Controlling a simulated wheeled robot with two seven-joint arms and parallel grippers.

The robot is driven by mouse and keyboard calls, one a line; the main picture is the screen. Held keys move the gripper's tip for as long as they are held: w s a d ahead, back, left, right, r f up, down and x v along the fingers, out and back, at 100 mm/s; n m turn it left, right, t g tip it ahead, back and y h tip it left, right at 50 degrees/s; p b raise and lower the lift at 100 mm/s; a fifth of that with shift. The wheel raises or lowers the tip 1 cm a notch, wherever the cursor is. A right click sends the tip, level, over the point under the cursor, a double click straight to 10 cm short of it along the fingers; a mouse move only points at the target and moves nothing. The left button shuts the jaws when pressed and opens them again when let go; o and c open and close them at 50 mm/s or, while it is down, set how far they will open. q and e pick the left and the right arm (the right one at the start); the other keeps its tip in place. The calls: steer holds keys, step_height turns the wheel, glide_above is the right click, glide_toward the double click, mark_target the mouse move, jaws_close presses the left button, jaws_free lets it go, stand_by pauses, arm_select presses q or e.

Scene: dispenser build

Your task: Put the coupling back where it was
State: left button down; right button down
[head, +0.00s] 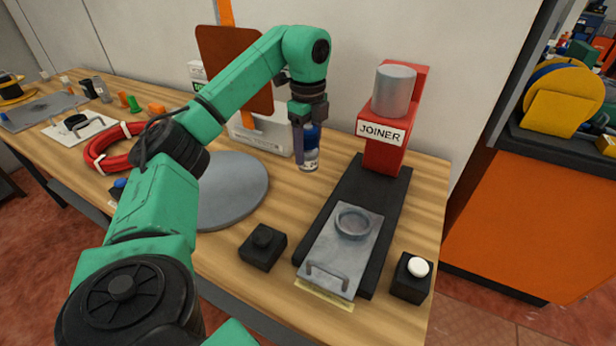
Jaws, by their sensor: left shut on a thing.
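My left gripper (308,138) points down over the back of the bench, left of the red joiner. It is shut on a blue and silver can-shaped thing (309,160), which is upright. The fingers partly cover its upper part. I cannot tell whether this is the coupling, or whether its base touches the bench. No other thing is clearly the coupling. The joiner (381,133) has a grey cylinder on its head. Its metal plate (340,262), with a ring (353,222) and a handle, sits at the front of the black base. My right gripper is not in view.
A grey round disc (235,190) lies left of the joiner, partly behind my left arm. A black knob block (263,247) and a white-button box (411,277) flank the plate. A white box (262,137) stands behind. A red coil (112,150) lies at left.

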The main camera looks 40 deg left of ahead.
mark_target(311, 132)
arm_select(q)
step_height(311, 132, down, 10)
steer(key=shift+r, duration=0.15)
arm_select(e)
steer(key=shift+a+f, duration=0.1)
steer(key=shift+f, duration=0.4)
arm_select(q)
steer(key=shift+s, duration=0.1)
steer(key=shift+c, duration=1)
jaws_free()
step_height(311, 132, up, 9)
steer(key=shift+r+p, duration=0.2)
steer(key=shift+p, duration=0.25)
steer(key=shift+r+p, duration=0.75)
steer(key=shift+r, duration=0.65)
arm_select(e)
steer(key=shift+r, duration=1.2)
